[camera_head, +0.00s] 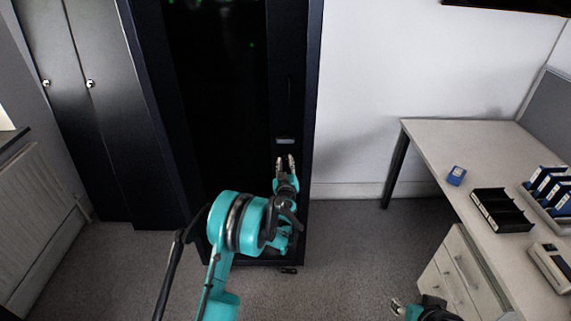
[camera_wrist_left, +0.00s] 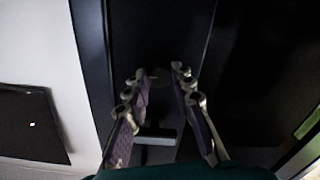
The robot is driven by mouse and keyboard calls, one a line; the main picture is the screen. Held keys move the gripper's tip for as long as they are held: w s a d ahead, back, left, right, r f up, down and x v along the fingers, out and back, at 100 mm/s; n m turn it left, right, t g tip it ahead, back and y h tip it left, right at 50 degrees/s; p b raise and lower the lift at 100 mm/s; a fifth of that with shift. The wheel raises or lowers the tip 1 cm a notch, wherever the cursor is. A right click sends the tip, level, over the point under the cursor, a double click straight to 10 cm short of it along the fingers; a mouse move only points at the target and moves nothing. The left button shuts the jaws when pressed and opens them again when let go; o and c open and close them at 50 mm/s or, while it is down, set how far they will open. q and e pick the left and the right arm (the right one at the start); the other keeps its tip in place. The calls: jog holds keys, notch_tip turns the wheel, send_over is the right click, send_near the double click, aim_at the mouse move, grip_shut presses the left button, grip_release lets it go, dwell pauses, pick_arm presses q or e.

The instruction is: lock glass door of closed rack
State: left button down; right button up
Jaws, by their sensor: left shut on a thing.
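The closed rack (camera_head: 312,80) is a tall black cabinet with a dark glass door (camera_head: 215,100); a few green lights show through the glass. A grey lock plate (camera_head: 285,141) sits on the door's right frame, below a narrow vertical slot. My left gripper (camera_head: 285,162) is at this frame, just below the plate, shut on the door handle. In the left wrist view its fingers (camera_wrist_left: 155,82) stand apart on both sides of the dark handle area, with a grey bar (camera_wrist_left: 157,136) between them; the handle is hard to make out. My right gripper (camera_head: 397,304) is partly visible low, away from the rack.
Grey lockers (camera_head: 95,130) stand left of the rack, with a radiator (camera_head: 35,210) beyond. The floor between rack and desk is clear.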

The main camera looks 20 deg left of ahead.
pick_arm(q)
jog(key=n+b, duration=0.1)
jog(key=n, duration=0.3)
jog(key=shift+n, duration=0.3)
jog(key=n, duration=0.4)
jog(key=shift+n, duration=0.3)
jog(key=n, duration=0.4)
jog(key=shift+n, duration=2)
jog(key=c, duration=1.3)
grip_release()
jog(key=shift+s, duration=0.1)
